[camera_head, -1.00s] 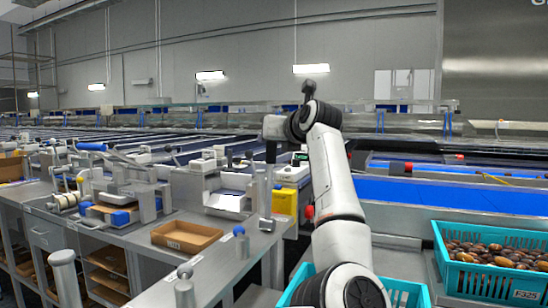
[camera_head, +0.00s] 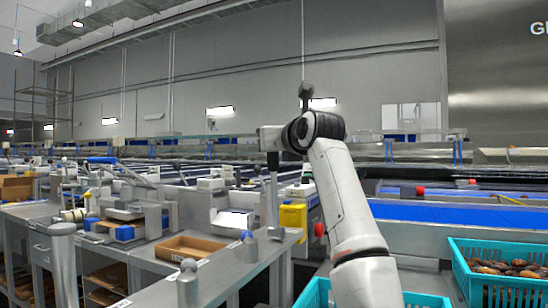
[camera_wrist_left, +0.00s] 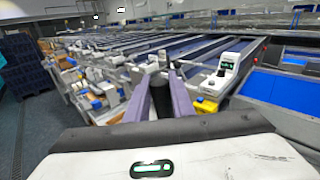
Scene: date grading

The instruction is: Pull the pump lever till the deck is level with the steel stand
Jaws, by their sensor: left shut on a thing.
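A dark knob (camera_head: 305,91) on a short stem shows above that joint. I cannot clearly pick out the deck or the steel stand. My right gripper is not in view.
A teal crate (camera_head: 500,290) of dates stands at the lower right. Another teal crate (camera_head: 435,299) is partly behind my arm. A grey bench with a cardboard tray (camera_head: 190,248) lies left, a yellow box (camera_head: 293,218) beside it. A blue conveyor (camera_head: 450,213) runs behind.

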